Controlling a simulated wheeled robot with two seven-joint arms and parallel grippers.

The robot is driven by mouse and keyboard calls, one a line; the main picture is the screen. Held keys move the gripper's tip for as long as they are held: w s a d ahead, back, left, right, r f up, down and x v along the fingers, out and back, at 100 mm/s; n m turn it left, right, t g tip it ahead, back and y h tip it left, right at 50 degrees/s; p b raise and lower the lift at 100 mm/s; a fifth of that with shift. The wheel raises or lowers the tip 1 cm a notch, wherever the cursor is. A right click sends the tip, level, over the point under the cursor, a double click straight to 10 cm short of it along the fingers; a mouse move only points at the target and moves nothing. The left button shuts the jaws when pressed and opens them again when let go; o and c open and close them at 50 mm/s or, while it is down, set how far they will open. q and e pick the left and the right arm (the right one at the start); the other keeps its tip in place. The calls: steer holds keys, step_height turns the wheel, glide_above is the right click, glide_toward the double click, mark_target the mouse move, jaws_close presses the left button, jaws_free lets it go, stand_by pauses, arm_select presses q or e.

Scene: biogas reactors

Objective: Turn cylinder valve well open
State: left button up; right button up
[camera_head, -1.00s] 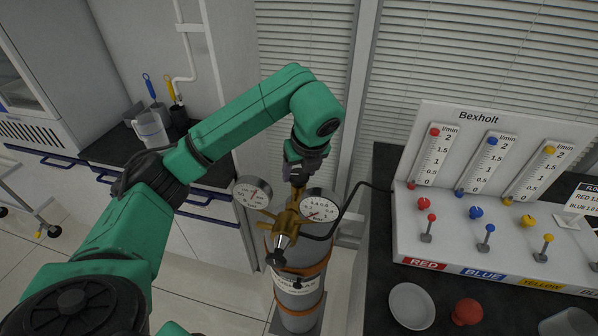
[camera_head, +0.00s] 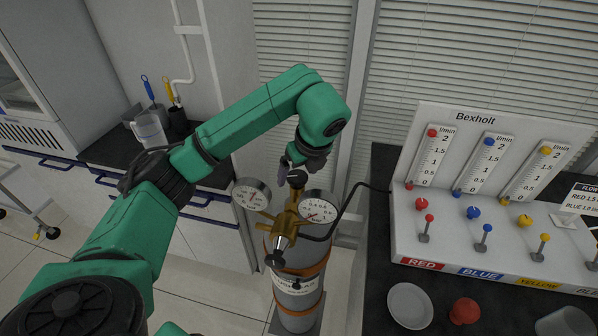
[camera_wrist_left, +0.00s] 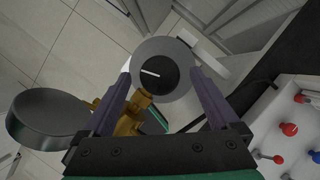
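The gas cylinder (camera_head: 298,301) stands upright, grey with orange-brown bands, with a brass regulator (camera_head: 286,222) on top. The black cylinder valve knob (camera_head: 298,178) sits above the brass body. In the left wrist view the round black knob (camera_wrist_left: 152,74) bears a white line, tilted slightly from horizontal, with the grey cylinder top around it. My left gripper (camera_head: 297,163) is just above the knob. In the left wrist view its two fingers are spread, one on each side of the knob, with visible gaps. My right gripper is not in view.
Two round gauges, left (camera_head: 251,194) and right (camera_head: 318,207), flank the regulator close below my gripper. A black hose runs right to the Bexholt flow panel (camera_head: 480,190) on a dark bench. A counter with a jug (camera_head: 149,130) stands at the left.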

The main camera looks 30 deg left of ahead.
arm_select(q)
steer(key=p+v, duration=0.4)
steer(key=v, duration=1)
steer(key=shift+r, duration=0.25)
